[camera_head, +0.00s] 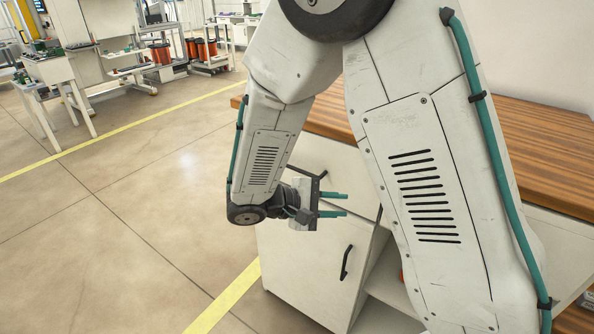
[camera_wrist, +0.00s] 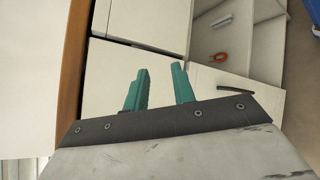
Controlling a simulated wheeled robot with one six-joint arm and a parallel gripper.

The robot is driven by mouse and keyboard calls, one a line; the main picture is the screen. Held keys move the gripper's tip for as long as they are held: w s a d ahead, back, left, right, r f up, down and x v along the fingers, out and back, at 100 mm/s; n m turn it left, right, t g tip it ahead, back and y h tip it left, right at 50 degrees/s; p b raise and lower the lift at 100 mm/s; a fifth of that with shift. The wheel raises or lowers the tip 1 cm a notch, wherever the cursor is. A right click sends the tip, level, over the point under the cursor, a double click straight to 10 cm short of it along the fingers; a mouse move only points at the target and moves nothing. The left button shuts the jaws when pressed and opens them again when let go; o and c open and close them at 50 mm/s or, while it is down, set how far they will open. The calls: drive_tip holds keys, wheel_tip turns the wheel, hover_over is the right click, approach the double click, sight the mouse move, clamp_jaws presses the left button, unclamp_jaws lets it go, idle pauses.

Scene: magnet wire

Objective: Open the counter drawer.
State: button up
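The counter drawer (camera_head: 333,157) has a pale front under the wooden counter top and looks shut. A dark bar handle (camera_head: 303,171) shows on it just above my gripper in the head view. My gripper (camera_head: 346,204) has two teal fingers, held apart with nothing visible between them. It is in front of the cabinet near the drawer's lower part; the exact gap to the front is unclear. In the wrist view, my gripper (camera_wrist: 159,66) is open before the pale drawer front (camera_wrist: 110,78). The drawer handle is not visible there.
A cabinet door (camera_head: 300,265) with a dark handle (camera_head: 345,262) is below the drawer. Open shelving beside it holds a red-orange item (camera_wrist: 219,57). The wooden counter top (camera_head: 540,140) extends right. Floor is clear at left, with workbenches farther back.

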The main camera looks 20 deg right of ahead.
drive_tip(key=w+a+f+n+t+h, duration=0.2)
drive_tip(key=w+a+f+t, duration=0.35)
drive_tip(key=w+t, duration=0.35)
drive_tip(key=m+t, duration=0.1)
drive_tip(key=t, duration=0.3)
approach(297, 170)
drive_tip(key=f+x, duration=0.1)
drive_tip(key=x, duration=0.9)
drive_tip(key=shift+w+d+r, duration=0.15)
drive_tip(key=shift+w+r, duration=0.1)
drive_tip(key=shift+r, duration=0.1)
clamp_jaws()
